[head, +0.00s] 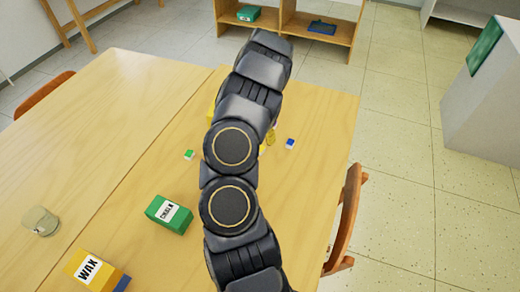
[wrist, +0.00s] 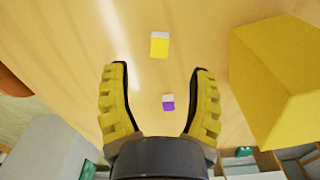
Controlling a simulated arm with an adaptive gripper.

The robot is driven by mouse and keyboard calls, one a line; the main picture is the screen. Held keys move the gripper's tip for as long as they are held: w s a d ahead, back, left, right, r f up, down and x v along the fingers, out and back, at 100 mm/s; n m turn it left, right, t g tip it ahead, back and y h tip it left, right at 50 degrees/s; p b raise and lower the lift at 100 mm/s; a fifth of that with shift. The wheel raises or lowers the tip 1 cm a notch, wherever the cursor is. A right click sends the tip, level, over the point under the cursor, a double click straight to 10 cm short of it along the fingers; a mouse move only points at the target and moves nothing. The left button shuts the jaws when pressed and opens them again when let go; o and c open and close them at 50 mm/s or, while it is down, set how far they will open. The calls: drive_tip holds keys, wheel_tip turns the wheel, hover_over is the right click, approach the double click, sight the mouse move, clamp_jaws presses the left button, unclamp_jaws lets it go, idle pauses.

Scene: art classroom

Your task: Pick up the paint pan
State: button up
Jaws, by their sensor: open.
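Small white-and-coloured blocks look like paint pans; which one the task means I cannot tell. In the wrist view, a purple-and-white one (wrist: 168,103) shows between my gripper's fingers, and a yellow-and-white one (wrist: 160,46) shows beyond the fingertips. My gripper (wrist: 160,69) is open, with nothing held; its height above the table is unclear. In the head view, a green one (head: 189,154) lies left of my arm and a blue one (head: 290,144) lies right of it. My arm hides most of the gripper and the tabletop beneath there.
A large yellow block (wrist: 278,80) stands close to my right finger in the wrist view. A chair (head: 345,222) stands at the right edge.

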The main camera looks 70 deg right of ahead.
wheel_tip(320, 180, down, 7)
drive_tip(key=shift+d+r, duration=0.1)
drive_tip(key=shift+r, duration=0.1)
drive_tip(key=c, duration=1)
